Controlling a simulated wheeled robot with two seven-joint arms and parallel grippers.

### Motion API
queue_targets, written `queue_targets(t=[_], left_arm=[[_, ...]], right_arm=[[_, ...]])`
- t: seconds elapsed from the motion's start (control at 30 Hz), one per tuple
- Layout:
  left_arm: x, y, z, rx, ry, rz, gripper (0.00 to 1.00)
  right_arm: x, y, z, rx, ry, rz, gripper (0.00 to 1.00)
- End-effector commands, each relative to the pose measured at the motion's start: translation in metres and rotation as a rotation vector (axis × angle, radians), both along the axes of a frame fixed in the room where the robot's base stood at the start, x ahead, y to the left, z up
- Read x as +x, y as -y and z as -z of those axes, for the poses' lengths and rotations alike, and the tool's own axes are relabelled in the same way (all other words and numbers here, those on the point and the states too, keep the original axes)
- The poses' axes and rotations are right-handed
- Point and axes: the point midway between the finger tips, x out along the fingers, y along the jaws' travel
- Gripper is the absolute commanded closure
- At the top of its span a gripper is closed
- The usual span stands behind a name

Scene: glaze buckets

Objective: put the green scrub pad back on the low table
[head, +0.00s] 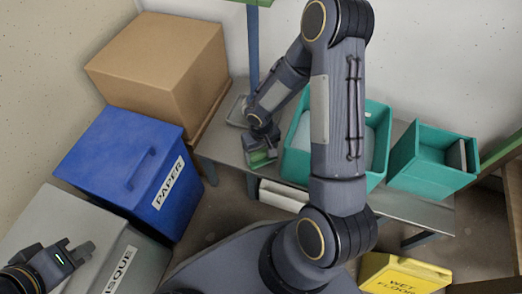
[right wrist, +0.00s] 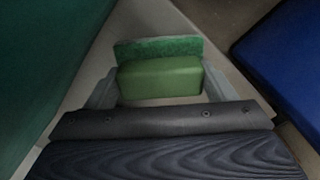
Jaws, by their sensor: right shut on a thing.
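The green scrub pad (right wrist: 160,80) shows in the right wrist view as a light green block with a darker green rough layer along its far side. My right gripper (right wrist: 158,92) is shut on it, one finger at each end. In the head view the pad (head: 260,158) is at the left end of the grey low table (head: 222,146), under my right gripper (head: 262,150). I cannot tell whether the pad touches the tabletop. My left gripper (head: 74,256) is at the lower left, over a grey bin, apart from the table; its finger gap is unclear.
Two teal bins (head: 376,120) (head: 425,174) stand on the table. A shallow grey tray (head: 237,112) lies at its back left. A blue paper bin (head: 125,165), a cardboard box (head: 160,60) and a grey bin (head: 95,235) stand left. A yellow sign (head: 402,274) is at lower right.

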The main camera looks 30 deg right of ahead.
Motion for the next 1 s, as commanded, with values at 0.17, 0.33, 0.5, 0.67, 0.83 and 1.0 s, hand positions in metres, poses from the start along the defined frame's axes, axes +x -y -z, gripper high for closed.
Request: queue_targets(t=[0.17, 0.33, 0.5, 0.67, 0.83, 1.0], left_arm=[[0.0, 0.0, 0.003, 0.0, 0.0, 0.0, 1.0], [0.0, 0.0, 0.003, 0.0, 0.0, 0.0, 1.0], [0.0, 0.0, 0.003, 0.0, 0.0, 0.0, 1.0], [0.0, 0.0, -0.005, 0.0, 0.0, 0.0, 1.0], [0.0, 0.0, -0.021, 0.0, 0.0, 0.0, 1.0], [0.0, 0.0, -0.037, 0.0, 0.0, 0.0, 1.0]], right_arm=[[0.0, 0.0, 0.003, 0.0, 0.0, 0.001, 0.14], [0.0, 0.0, 0.003, 0.0, 0.0, 0.0, 0.01], [0.0, 0.0, 0.002, 0.0, 0.0, 0.0, 0.01], [0.0, 0.0, -0.008, 0.0, 0.001, 0.0, 0.01], [0.001, 0.0, -0.042, 0.0, 0.004, 0.002, 0.01], [0.001, 0.0, -0.08, 0.0, 0.005, 0.001, 0.01]])
